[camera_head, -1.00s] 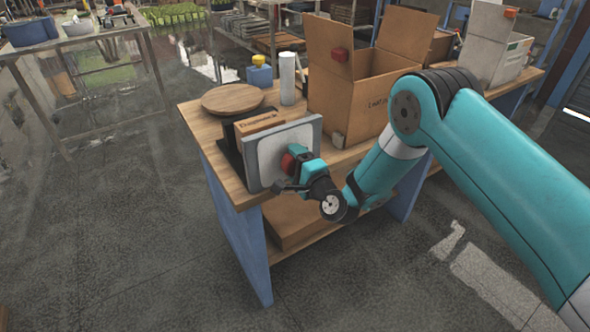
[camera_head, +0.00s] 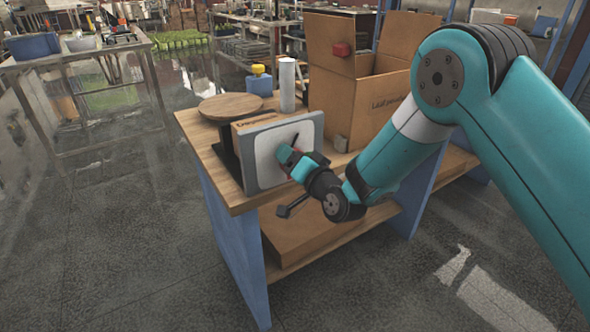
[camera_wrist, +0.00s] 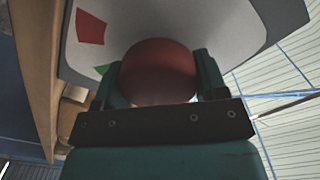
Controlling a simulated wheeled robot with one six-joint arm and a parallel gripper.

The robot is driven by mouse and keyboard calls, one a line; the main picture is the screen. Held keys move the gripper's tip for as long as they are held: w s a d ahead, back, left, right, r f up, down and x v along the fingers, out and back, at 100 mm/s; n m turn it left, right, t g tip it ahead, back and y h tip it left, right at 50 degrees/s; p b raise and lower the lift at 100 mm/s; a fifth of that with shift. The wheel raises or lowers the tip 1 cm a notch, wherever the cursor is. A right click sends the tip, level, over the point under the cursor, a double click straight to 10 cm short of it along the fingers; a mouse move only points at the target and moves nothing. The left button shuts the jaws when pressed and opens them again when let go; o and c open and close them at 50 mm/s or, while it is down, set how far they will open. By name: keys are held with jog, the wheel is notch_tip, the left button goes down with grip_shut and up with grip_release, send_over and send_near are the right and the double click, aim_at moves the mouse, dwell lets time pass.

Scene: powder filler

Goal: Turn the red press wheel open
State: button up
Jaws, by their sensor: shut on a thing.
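The red press wheel (camera_wrist: 158,70) shows large in the wrist view, in front of a pale plate (camera_wrist: 225,30). My gripper (camera_wrist: 158,80) is shut on the wheel, with one teal finger on each side of it. In the head view, my gripper (camera_head: 288,158) reaches the face of the grey-framed plate (camera_head: 270,165) at the table's front edge, and it hides most of the wheel. A dark pointer-like mark (camera_head: 295,140) shows on the plate just above the gripper. A red patch (camera_wrist: 91,27) and a partly hidden green patch (camera_wrist: 101,69) show on the plate in the wrist view.
The plate stands on a wooden table (camera_head: 215,165). Behind it are a round wooden disc (camera_head: 230,107), a white cylinder (camera_head: 287,85), a blue container with a yellow cap (camera_head: 259,82) and a large open cardboard box (camera_head: 375,100). Open floor lies in front.

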jog(key=n+b, duration=0.3)
jog(key=shift+f, duration=0.2)
jog(key=shift+s+a+r+n+b, duration=0.1)
jog(key=shift+r+n+b, duration=0.05)
jog(key=shift+n+b, duration=1.1)
jog(key=o, duration=0.9)
jog(key=shift+r, duration=0.1)
jog(key=shift+o, duration=0.2)
jog(key=b+v, duration=1)
jog(key=v, duration=0.7)
